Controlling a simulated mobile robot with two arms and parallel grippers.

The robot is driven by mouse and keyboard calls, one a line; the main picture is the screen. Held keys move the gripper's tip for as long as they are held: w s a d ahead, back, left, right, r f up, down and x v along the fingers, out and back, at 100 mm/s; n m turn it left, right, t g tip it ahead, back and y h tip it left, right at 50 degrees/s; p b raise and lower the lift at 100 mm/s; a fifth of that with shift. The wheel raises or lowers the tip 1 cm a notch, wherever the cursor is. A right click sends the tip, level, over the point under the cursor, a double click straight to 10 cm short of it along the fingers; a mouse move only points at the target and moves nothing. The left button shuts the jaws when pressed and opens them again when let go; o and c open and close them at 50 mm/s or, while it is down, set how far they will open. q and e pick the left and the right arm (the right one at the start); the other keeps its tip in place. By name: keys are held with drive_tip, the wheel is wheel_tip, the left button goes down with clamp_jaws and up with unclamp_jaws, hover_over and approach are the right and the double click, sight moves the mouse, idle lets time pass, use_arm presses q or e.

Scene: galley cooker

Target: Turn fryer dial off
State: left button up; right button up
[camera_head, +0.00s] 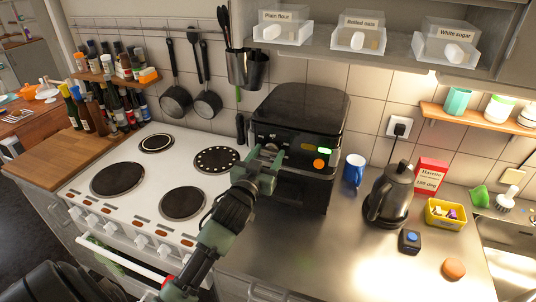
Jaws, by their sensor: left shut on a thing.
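The fryer (300,105) is a black box-shaped appliance standing on the steel counter, right of the cooker. Its front panel shows a lit green light (324,151) and an orange round spot (319,163). My left gripper (268,154) is at the left part of this panel, shut on the fryer dial. The gripper hides most of the dial, so its pointer and setting cannot be read. My right gripper is not in view.
The white cooker (160,180) with several hotplates lies to the left. A blue mug (354,170), a black kettle (390,194), a red box (430,177) and a yellow tub (445,215) stand on the right.

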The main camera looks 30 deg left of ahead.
use_arm(q)
drive_tip(key=n+p, duration=0.1)
drive_tip(key=n, duration=0.3)
drive_tip(key=shift+a+n, duration=0.1)
drive_tip(key=shift+n, duration=0.2)
drive_tip(key=n+p, duration=0.2)
drive_tip(key=n, duration=0.2)
drive_tip(key=shift+n, duration=0.3)
drive_tip(key=n+p, duration=0.1)
drive_tip(key=n, duration=0.3)
drive_tip(key=shift+a+n, duration=0.1)
drive_tip(key=shift+n, duration=0.2)
drive_tip(key=shift+f+n+p, duration=0.15)
drive_tip(key=shift+n+p, duration=0.7)
drive_tip(key=shift+n, duration=1.45)
drive_tip(key=o, duration=1.4)
drive_tip(key=shift+s, duration=0.1)
